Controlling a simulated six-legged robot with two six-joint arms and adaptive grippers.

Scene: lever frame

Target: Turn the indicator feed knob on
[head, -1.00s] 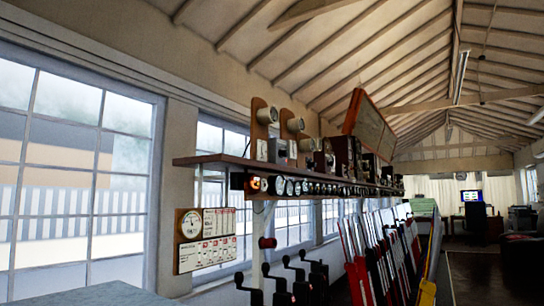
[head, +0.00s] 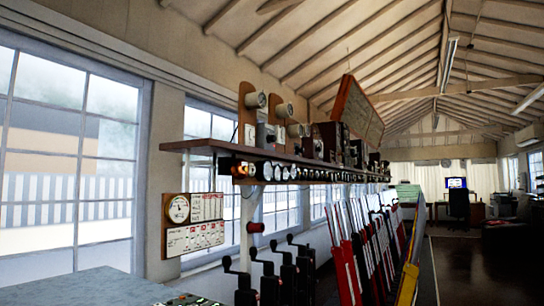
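I cannot make out a knob marked as the indicator feed knob. A red round knob-like piece (head: 256,227) sits on a pale post under the shelf, left of centre. A row of round dials (head: 270,170) runs along the shelf's front edge, with an orange glow at its near end. A small dark panel with coloured spots (head: 188,300) is cut off by the bottom edge. Neither of my grippers is in view.
Several black crank handles (head: 268,262) stand below the shelf (head: 240,152). A long row of red, white and blue levers (head: 365,245) runs back on the right. A grey-blue worktop (head: 80,290) fills the bottom left. The dark floor (head: 465,265) at right looks open.

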